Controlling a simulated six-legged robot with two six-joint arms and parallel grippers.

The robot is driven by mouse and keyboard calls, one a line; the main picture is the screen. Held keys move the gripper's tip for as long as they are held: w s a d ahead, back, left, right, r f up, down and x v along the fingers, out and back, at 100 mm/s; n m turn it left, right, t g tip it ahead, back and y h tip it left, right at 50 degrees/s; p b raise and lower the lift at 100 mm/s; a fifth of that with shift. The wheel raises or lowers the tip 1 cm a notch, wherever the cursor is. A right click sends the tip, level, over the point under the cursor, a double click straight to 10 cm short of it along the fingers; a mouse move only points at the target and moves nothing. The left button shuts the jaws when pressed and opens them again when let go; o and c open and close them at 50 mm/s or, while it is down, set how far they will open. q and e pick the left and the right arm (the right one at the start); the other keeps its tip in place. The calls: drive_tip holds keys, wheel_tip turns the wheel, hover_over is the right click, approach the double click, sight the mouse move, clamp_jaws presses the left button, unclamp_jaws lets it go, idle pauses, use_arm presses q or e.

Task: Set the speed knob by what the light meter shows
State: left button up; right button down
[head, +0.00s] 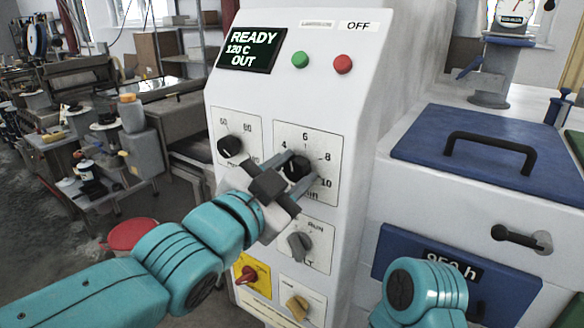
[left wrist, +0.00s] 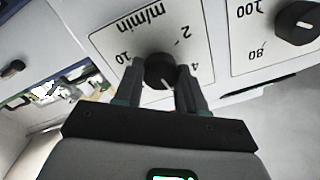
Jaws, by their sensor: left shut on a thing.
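The speed knob (head: 297,168) is black, on a white dial plate marked 4, 6, 8 and 10 on the machine's front panel. My left gripper (head: 284,178) is shut on the speed knob, one finger on each side. In the left wrist view the knob (left wrist: 160,71) sits between the fingertips (left wrist: 160,88), with "m/min" on its plate. Its pale mark seems to face about 6, but it is small. A round white gauge (head: 513,14), perhaps the light meter, stands at the top right. The frame cuts it off, and I cannot read its value.
A display (head: 252,50) reads READY, 120 C, OUT. Other knobs sit close by: a black one (head: 230,146), a grey one (head: 300,245), a red one (head: 247,275). A blue lid (head: 430,150) with a black handle is at right. My right arm shows at the bottom right.

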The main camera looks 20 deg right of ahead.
use_arm(q)
drive_tip(key=n+p, duration=0.1)
drive_tip(key=n, duration=0.4)
drive_tip(key=shift+n+p, duration=0.3)
drive_tip(key=shift+p, duration=0.1)
drive_tip(key=shift+w+f+n+p, duration=0.1)
drive_tip(key=shift+n+p, duration=0.5)
drive_tip(key=shift+n, duration=1.2)
drive_tip(key=shift+y, duration=0.3)
drive_tip(key=o, duration=1.1)
drive_tip(key=shift+a, duration=0.1)
drive_tip(key=shift+c, duration=0.2)
